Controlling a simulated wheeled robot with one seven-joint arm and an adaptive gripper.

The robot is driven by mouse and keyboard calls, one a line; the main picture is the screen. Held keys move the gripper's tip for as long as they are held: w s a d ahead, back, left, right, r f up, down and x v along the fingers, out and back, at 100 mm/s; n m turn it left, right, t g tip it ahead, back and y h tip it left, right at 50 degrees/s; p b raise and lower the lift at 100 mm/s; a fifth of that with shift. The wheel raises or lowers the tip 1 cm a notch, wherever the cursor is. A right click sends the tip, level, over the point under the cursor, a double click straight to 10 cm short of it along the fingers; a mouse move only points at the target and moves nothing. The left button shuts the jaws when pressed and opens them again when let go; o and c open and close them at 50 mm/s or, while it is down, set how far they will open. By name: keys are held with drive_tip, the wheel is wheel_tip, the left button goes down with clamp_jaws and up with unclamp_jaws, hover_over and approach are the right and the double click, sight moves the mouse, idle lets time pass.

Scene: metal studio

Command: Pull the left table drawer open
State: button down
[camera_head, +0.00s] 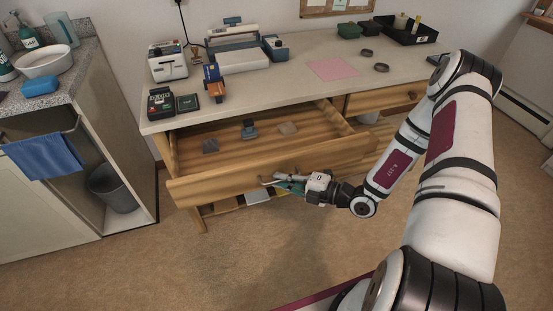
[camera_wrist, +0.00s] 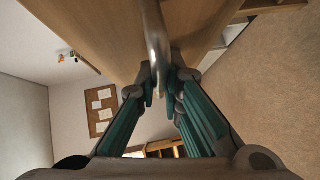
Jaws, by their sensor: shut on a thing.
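The wooden table (camera_head: 223,117) stands against the back wall. Its left drawer (camera_head: 222,184) is pulled well out, with its inside showing from above. Three small items lie in it, among them a dark blue-grey one (camera_head: 249,130). My gripper (camera_head: 281,183) is at the drawer's front and shut on the metal handle (camera_head: 268,182). In the wrist view, the curved handle (camera_wrist: 155,45) passes between the fingers (camera_wrist: 160,82), and the drawer's front (camera_wrist: 95,30) shows behind it. The right drawer (camera_head: 385,99) is closed.
On the table top are a white device (camera_head: 167,61), a larger machine (camera_head: 235,50), a black tray (camera_head: 405,31) and a pink sheet (camera_head: 332,69). The floor (camera_head: 235,255) before the drawer is clear.

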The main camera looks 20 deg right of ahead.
drive_tip(key=shift+s+p, duration=0.55)
drive_tip(key=shift+s, duration=1.7)
drive_tip(key=c, duration=1.7)
unclamp_jaws()
drive_tip(key=shift+d, duration=0.1)
drive_tip(key=v, duration=1.2)
drive_tip(key=shift+f, duration=0.1)
